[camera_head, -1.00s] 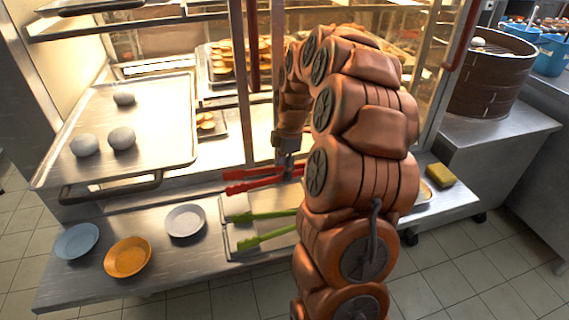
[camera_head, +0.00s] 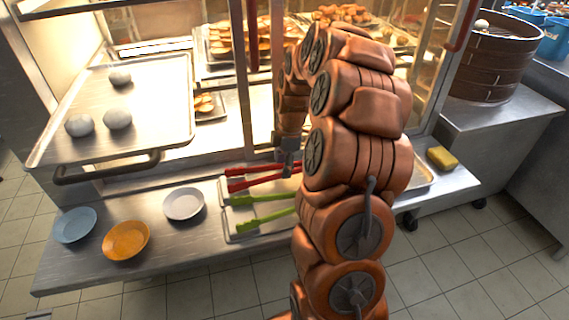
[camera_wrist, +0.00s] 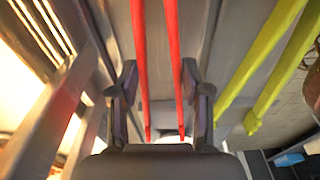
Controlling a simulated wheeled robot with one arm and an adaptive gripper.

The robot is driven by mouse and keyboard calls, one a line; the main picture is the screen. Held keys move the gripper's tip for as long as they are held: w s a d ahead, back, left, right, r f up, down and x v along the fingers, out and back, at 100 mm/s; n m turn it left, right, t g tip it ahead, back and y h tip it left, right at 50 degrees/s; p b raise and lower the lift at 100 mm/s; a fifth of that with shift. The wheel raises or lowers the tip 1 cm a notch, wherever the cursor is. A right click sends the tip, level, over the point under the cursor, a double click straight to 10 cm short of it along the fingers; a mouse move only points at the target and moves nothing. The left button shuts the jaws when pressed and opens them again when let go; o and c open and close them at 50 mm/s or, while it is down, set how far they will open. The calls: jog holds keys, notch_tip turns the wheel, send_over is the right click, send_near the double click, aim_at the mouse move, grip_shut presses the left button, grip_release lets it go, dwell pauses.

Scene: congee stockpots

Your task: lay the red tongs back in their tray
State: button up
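The red tongs (camera_head: 258,178) lie nearly level at the back of the metal tray (camera_head: 228,235), over or on its floor; I cannot tell whether they touch it. My gripper (camera_head: 288,168) points down at their right part, partly hidden by my arm. Green tongs (camera_head: 262,220) lie in the front of the tray and show at right in the wrist view (camera_wrist: 262,75).
A grey plate (camera_head: 184,203), an orange plate (camera_head: 126,240) and a blue plate (camera_head: 75,225) stand left of the tray. A yellow sponge (camera_head: 442,158) lies on the right of the shelf. The glass cabinet's frame (camera_head: 243,100) rises close behind the tongs.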

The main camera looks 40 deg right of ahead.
jog(key=o, duration=0.6)
jog(key=shift+o, duration=0.2)
notch_tip(320, 180, up, 12)
jog(key=d, duration=0.1)
jog(key=shift+s, duration=0.3)
jog(key=shift+d, duration=0.1)
